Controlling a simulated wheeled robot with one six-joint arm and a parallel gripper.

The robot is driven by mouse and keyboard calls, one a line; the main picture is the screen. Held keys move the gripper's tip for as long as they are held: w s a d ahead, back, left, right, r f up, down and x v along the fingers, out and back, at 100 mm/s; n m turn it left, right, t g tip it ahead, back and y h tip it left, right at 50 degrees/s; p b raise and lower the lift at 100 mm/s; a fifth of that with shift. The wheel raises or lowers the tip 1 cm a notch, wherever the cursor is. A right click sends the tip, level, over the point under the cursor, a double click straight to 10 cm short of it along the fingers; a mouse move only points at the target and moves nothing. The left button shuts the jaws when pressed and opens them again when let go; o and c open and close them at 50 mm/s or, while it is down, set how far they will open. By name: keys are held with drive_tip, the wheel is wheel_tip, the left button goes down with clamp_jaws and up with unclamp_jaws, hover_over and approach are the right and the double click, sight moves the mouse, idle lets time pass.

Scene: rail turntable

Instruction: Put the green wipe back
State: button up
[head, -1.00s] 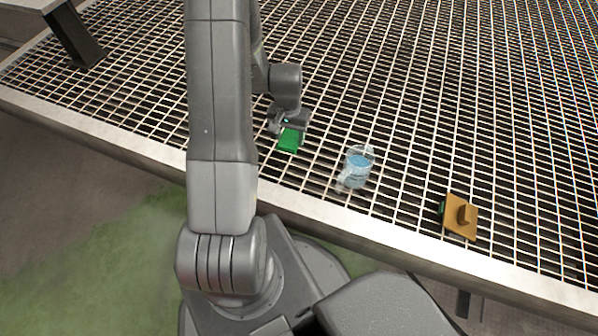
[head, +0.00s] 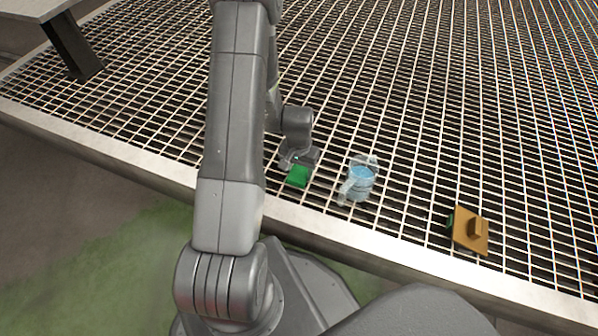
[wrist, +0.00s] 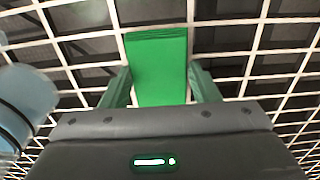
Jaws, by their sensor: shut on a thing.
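The green wipe (head: 298,177) is a small bright green piece at the grating, left of the clear jug. It also shows in the wrist view (wrist: 158,66), standing out between my fingers. My gripper (head: 299,164) is shut on the green wipe, with one finger on each side of it in the wrist view. The wipe is close over the grating; I cannot tell whether it touches. Part of the wipe is hidden behind the gripper body in the wrist view.
A clear jug with blue liquid (head: 360,182) stands just right of the wipe.

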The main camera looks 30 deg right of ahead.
sight(299, 173)
drive_tip(key=shift+f, duration=0.15)
drive_tip(key=shift+f, duration=0.15)
drive_tip(key=o, duration=0.9)
wheel_tip(299, 173, up, 12)
drive_tip(key=p, duration=0.4)
drive_tip(key=shift+r, duration=0.2)
drive_tip(key=shift+f, duration=0.1)
